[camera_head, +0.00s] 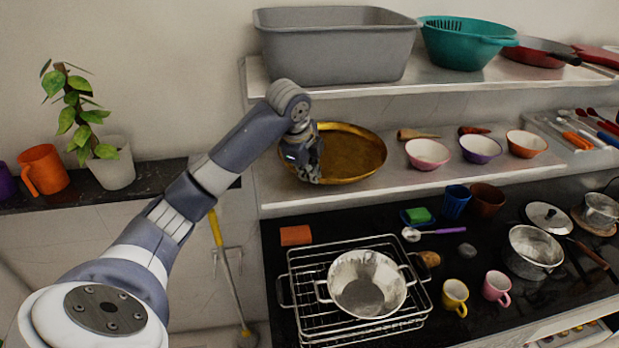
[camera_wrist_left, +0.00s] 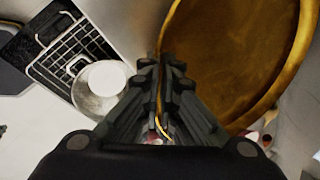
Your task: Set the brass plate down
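The brass plate (camera_head: 352,158) is a wide, round, golden dish at the left end of the lower shelf (camera_head: 400,188). It lies about level, on or just over the shelf; I cannot tell if its underside touches. My left gripper (camera_head: 312,174) is at the plate's left rim and hides part of it. In the left wrist view the plate (camera_wrist_left: 235,60) fills the upper right, and its rim runs between the two fingers of my left gripper (camera_wrist_left: 159,68), which are closed on it. My right gripper is not in view.
Pink (camera_head: 428,155), purple (camera_head: 480,149) and orange (camera_head: 526,144) bowls stand right of the plate. A grey basin (camera_head: 338,50) sits on the shelf above. Below are a wire rack (camera_head: 308,300) with a metal pot (camera_head: 366,284). A potted plant (camera_head: 112,168) stands left.

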